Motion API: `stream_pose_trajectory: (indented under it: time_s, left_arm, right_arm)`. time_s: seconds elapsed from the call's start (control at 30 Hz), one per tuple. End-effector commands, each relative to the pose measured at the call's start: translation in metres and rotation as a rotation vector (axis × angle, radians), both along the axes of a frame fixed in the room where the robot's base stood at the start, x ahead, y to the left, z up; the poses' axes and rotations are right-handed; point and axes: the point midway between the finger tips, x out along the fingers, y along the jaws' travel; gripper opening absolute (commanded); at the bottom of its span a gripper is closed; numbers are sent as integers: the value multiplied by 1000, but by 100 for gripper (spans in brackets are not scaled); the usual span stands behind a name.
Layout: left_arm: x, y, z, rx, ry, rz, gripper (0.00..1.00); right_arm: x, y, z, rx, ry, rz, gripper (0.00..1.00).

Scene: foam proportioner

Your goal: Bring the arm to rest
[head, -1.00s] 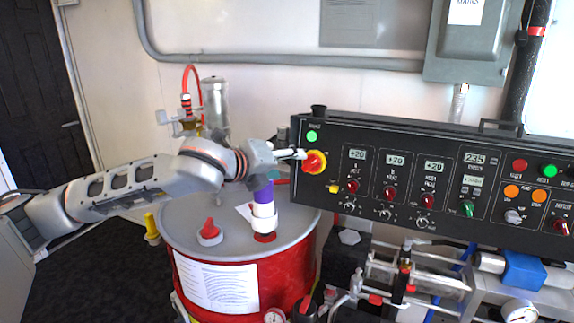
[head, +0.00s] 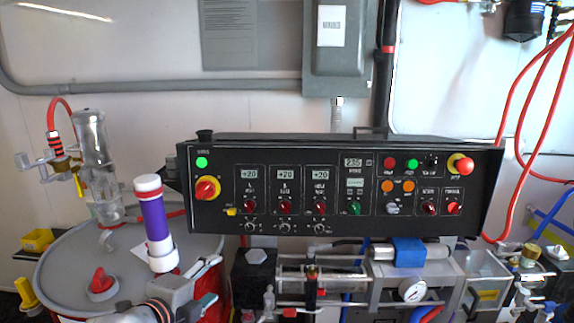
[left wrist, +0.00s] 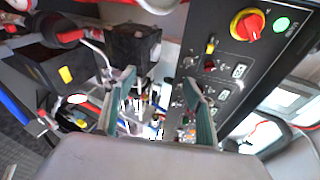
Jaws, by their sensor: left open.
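My left gripper (head: 207,284) is low in the head view, in front of the drum's right side and below the control panel. The left wrist view shows its two green-padded fingers (left wrist: 162,103) apart with nothing between them. The black control panel (head: 340,225) stands to the upper right of the gripper, apart from it in the head view. Its red and yellow rotary switch (head: 207,188) also shows in the left wrist view (left wrist: 246,24). My right gripper is in neither view.
A drum (head: 60,262) with a red cap (head: 101,283) and a purple and white cylinder (head: 154,222) stands at the left, close to my left arm. Pump fittings and a gauge (head: 412,290) sit below the panel. Red hoses (head: 520,150) hang at the right.

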Motion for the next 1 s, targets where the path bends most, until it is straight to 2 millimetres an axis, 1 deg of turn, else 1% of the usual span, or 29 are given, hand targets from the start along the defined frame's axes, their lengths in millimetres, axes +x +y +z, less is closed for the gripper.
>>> stream_pose_trajectory:
  time_s: [0.03,0.17,0.27,0.3,0.37,0.4,0.47,0.5,0.57,0.6,0.67,0.7,0.87,0.9,0.93,1.0]
  left_arm:
    - [-10,3,-15,-51,33,43,54]
    - [-34,22,-47,-167,101,178,54]
    - [-56,43,-74,-247,156,302,54]
    - [-66,53,-85,-274,178,355,54]
    - [-83,69,-102,-311,210,438,54]
    - [-95,81,-114,-333,231,497,54]
    - [-114,98,-130,-359,261,583,54]
    - [-127,110,-139,-373,277,638,54]
    - [-146,125,-153,-387,300,714,54]
    - [-159,135,-160,-394,315,761,54]
    - [-177,149,-170,-400,331,828,54]
    - [-189,158,-176,-402,341,870,54]
    - [-238,191,-197,-398,376,1032,54]
    - [-251,198,-201,-395,383,1071,54]
    - [-242,189,-208,-422,386,1042,54]
    - [-235,177,-224,-472,396,1011,54]
  right_arm:
    - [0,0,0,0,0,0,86]
    - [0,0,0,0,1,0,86]
    - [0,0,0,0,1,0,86]
    - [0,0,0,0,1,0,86]
    - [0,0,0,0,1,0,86]
    - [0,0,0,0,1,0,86]
    - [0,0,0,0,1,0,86]
    - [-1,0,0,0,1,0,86]
    - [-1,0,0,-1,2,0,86]
    - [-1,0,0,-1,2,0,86]
    - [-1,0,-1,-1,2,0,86]
    - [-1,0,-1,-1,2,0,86]
    - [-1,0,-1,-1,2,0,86]
    - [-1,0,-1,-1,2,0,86]
    - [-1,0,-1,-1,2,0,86]
    - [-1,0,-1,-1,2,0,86]
